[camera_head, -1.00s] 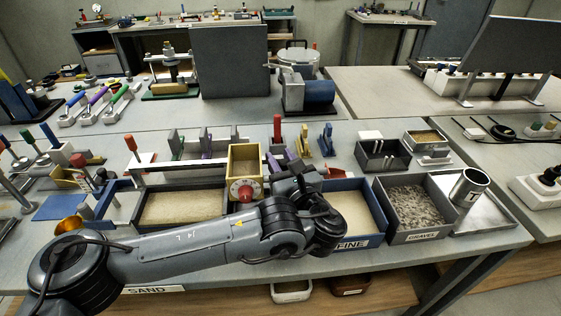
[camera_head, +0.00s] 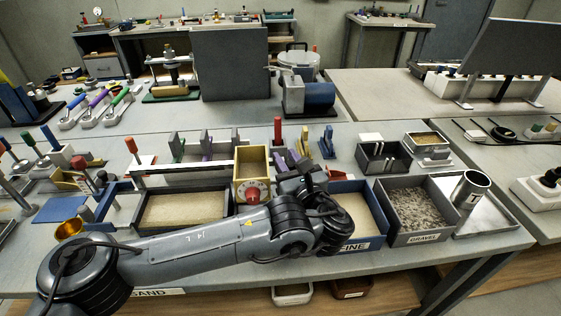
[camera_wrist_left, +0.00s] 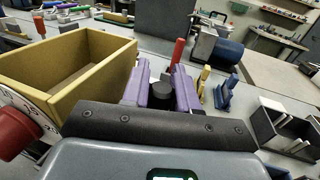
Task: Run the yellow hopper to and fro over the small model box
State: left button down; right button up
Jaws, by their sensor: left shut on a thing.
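The yellow hopper (camera_head: 252,165), an open-topped box with a white dial and a red knob on its front, stands upright in the middle of the head view. In the left wrist view the hopper (camera_wrist_left: 75,70) fills the left side; the part of its inside that shows looks empty. My left gripper (camera_head: 288,163), with purple fingers, is beside the hopper's right side. It is shut on a dark round grip (camera_wrist_left: 160,92) that moves with the hopper. A long, low box (camera_head: 185,168) with upright dividers, perhaps the model box, runs behind the sand tray; the hopper hides its right end.
The sand tray (camera_head: 143,208), the fine tray (camera_head: 368,242) and the gravel tray (camera_head: 420,238) line the table front. A red-handled tool (camera_head: 277,130) and small yellow and blue stands (camera_head: 328,140) are close behind the gripper.

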pick_arm(q)
jog(key=d, duration=0.3)
jog(key=shift+w, duration=0.15)
jog(key=c, duration=1.2)
grip_release()
jog(key=shift+f, duration=0.1)
jog(key=shift+c, duration=0.2)
jog(key=shift+d, duration=0.15)
jog(key=p+v, duration=0.2)
jog(key=v, duration=0.8)
jog(key=shift+s+p, duration=0.35)
jog(key=shift+s, duration=0.05)
